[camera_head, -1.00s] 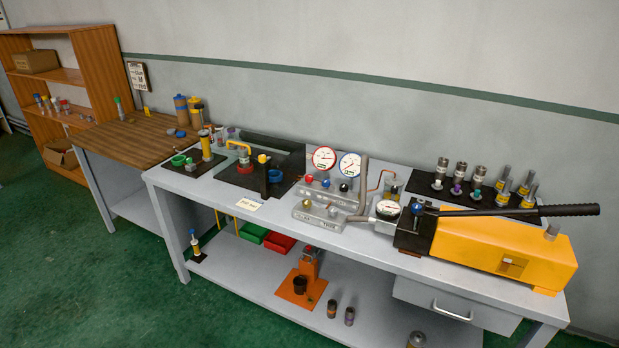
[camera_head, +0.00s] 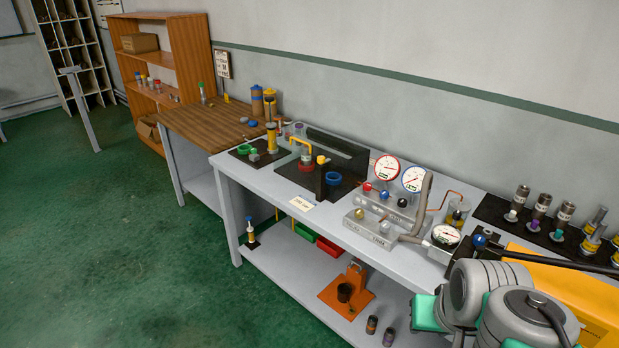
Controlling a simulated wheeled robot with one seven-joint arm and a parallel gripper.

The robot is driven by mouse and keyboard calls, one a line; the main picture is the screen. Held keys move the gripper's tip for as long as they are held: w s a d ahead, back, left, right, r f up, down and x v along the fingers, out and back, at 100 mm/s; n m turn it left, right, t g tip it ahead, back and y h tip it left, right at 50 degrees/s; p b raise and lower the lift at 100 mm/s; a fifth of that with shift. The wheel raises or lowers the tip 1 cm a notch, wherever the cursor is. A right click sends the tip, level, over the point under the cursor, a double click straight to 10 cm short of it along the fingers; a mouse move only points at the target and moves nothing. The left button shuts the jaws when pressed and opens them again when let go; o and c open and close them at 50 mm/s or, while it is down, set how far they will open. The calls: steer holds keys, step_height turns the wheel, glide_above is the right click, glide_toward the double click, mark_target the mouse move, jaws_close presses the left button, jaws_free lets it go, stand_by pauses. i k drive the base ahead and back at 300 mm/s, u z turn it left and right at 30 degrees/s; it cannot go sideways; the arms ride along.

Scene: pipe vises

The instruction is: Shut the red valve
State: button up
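A small red round knob (camera_head: 367,187) sits on the rear grey manifold block (camera_head: 376,198) on the grey workbench, just below a red-rimmed gauge (camera_head: 387,168). It is the red knob in the row of valves there. I cannot tell from this view whether that valve is open or shut. A separate red ring (camera_head: 305,167) sits on the dark mat farther left. Grey and green links of my arm show at the lower right, in front of the bench. My gripper itself is not in view.
Beside the red knob stand other valve knobs, a blue-rimmed gauge (camera_head: 413,178) and a bent grey pipe (camera_head: 424,200). A front manifold block (camera_head: 371,231) and a yellow pump (camera_head: 580,297) are nearer. A wooden bench (camera_head: 205,125) stands left. The green floor in front is mostly clear.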

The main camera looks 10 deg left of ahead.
mark_target(366, 187)
steer(key=u, duration=0.55)
steer(key=i, duration=0.85)
steer(key=u, duration=0.4)
steer(key=i, duration=1)
